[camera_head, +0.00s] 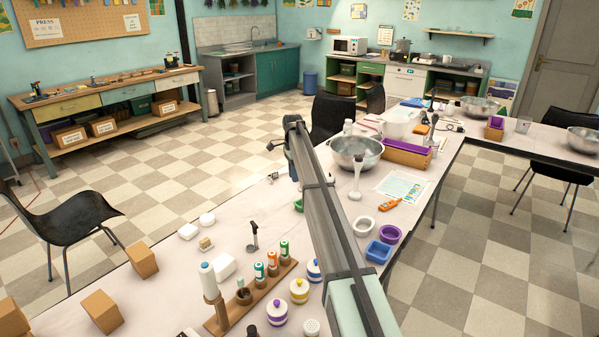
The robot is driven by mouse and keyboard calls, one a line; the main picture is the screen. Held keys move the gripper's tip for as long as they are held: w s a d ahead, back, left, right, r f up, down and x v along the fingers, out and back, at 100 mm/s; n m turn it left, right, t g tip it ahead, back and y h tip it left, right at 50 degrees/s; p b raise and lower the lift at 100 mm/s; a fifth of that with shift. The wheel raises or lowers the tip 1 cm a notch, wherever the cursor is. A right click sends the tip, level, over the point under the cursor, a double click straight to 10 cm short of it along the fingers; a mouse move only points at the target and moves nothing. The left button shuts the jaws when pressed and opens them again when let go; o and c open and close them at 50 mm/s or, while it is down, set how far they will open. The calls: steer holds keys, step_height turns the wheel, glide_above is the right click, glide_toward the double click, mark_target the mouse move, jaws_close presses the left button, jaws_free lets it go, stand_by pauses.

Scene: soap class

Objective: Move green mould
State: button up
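A small green thing (298,205), which looks like the green mould, lies on the long work table (160,290) just left of my arm. My arm covers most of it, so its full shape is hidden. My arm stretches from the bottom of the view up across the table, with its far end above the table left of the steel bowl. Small dark parts jut out left at that end. My gripper's fingers cannot be made out behind the arm, nor whether they hold anything.
Right of my arm are a blue mould (378,252), a purple mould (390,234) and a white mould (363,227). A steel bowl (356,152) stands farther back. A wooden rack (250,300) with bottles, jars (299,290) and white soaps (188,231) stand left.

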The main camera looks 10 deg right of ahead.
steer(key=w+d+m, duration=0.1)
steer(key=m, duration=0.9)
steer(key=w+d+f+m, duration=0.1)
steer(key=m, duration=1)
steer(key=w+d+m, duration=0.1)
steer(key=w+m, duration=0.1)
steer(key=m, duration=0.8)
steer(key=shift+f+t, duration=0.15)
steer(key=shift+t, duration=0.25)
steer(key=shift+f, duration=0.1)
